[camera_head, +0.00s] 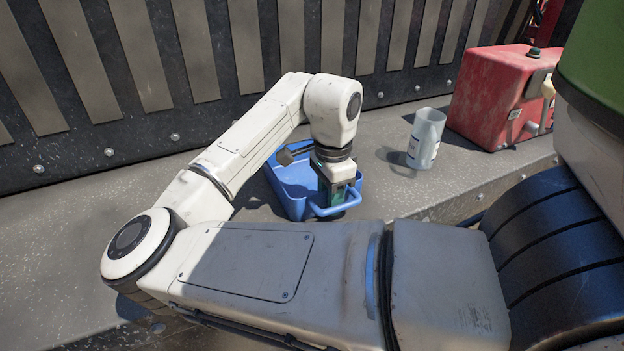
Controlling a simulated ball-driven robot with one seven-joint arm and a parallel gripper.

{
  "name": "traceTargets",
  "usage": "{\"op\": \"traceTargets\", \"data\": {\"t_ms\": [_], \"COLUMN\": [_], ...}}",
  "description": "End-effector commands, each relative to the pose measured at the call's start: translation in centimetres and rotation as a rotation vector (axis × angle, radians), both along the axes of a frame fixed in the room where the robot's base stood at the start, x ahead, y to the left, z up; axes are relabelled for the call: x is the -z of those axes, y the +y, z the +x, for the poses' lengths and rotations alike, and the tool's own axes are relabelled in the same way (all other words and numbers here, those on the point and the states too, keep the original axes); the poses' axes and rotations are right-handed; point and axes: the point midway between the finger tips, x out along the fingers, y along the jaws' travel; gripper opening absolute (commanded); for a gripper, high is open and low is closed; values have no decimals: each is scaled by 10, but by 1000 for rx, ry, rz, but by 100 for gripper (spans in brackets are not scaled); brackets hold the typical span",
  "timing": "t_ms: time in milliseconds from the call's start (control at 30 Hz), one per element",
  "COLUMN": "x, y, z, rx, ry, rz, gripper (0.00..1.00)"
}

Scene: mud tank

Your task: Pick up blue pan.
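The blue pan (290,185) sits on the grey ledge in the middle of the view. It is a shallow tray with raised walls and a loop handle at its near right end. My gripper (336,200) points down at that end, right by the handle (338,207). My arm and wrist hide part of the pan's right side. The fingertips are small and partly hidden, so I cannot tell whether they are closed on the handle or only beside it.
A clear grey cylinder (425,140) with a label stands on the ledge right of the pan. A worn red box (492,98) stands farther right. A slatted dark wall (230,60) runs along the back. The ledge (60,230) is bare at the left.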

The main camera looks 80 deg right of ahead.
Motion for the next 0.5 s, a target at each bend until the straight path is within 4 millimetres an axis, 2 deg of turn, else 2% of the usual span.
{"op": "traceTargets", "data": {"t_ms": [200,500], "x": [1,1], "y": [0,0], "z": [0,0], "rx": [0,0], "ry": [0,0], "rz": [0,0], "gripper": [33,4]}}
